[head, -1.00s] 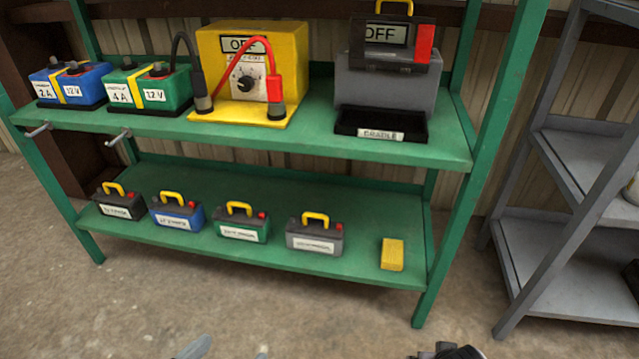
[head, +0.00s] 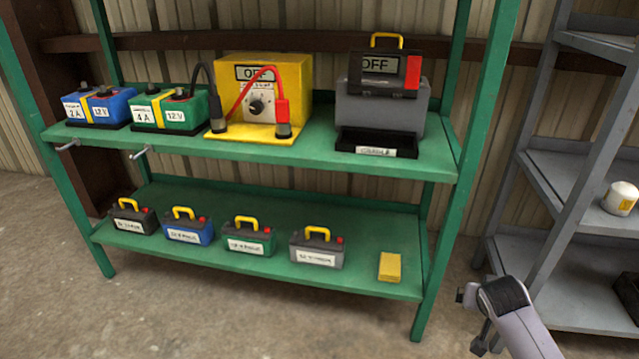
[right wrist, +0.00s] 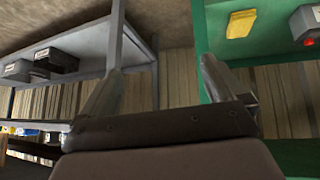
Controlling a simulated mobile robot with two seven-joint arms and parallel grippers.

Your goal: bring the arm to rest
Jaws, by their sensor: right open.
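My right arm (head: 515,325) shows at the lower right of the head view, in front of the gap between the green bench and the grey shelf. In the right wrist view my right gripper (right wrist: 158,85) has its two fingers spread wide apart, with nothing between them. My left gripper is not in view.
The green bench (head: 300,155) holds a yellow charger (head: 290,85), batteries and a cradle (head: 375,151) on top. Several small batteries and a yellow block (head: 389,267) sit on its lower shelf. A grey shelf (head: 570,180) stands right. Bare floor lies in front.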

